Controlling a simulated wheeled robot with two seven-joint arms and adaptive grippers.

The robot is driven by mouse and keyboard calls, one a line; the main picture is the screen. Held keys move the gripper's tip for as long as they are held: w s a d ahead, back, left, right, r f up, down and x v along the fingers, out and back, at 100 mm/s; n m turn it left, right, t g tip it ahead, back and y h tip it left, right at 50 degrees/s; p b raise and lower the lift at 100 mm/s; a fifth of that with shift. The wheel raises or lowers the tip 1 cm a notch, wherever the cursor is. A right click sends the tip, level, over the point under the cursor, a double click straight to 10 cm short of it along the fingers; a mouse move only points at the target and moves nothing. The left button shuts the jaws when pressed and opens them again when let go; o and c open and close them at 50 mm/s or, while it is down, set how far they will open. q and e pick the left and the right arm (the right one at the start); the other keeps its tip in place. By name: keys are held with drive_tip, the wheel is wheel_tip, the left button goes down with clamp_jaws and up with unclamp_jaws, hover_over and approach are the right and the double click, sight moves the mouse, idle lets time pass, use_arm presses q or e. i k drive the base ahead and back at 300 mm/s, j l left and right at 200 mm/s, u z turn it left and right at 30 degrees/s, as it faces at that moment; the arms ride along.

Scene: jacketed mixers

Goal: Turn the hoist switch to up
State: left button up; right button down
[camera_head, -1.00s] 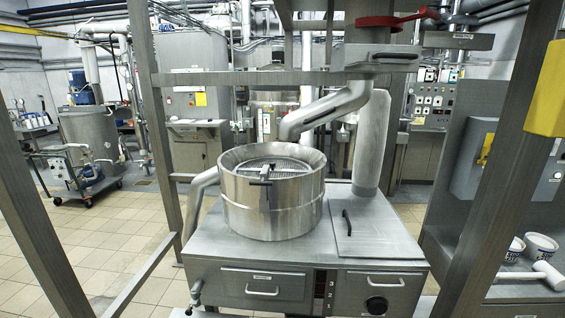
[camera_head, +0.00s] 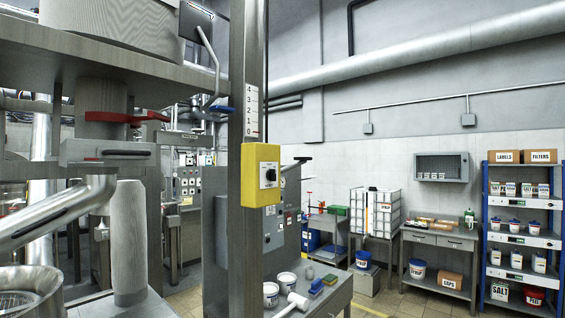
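A yellow switch box (camera_head: 250,192) is fixed to the upright steel post left of the middle. It has a dark round knob (camera_head: 269,175) on a pale plate; the plate's lettering is too small to read. A scale strip (camera_head: 251,111) with numbers from 0 to 4 is on the post above it, with a red mark near 0. Neither of my grippers is in view.
A blue shelf rack (camera_head: 524,270) stands at the right. Tiled floor shows between the bench and the back tables.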

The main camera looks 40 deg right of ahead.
sight(271, 175)
drive_tip(key=z, duration=1.25)
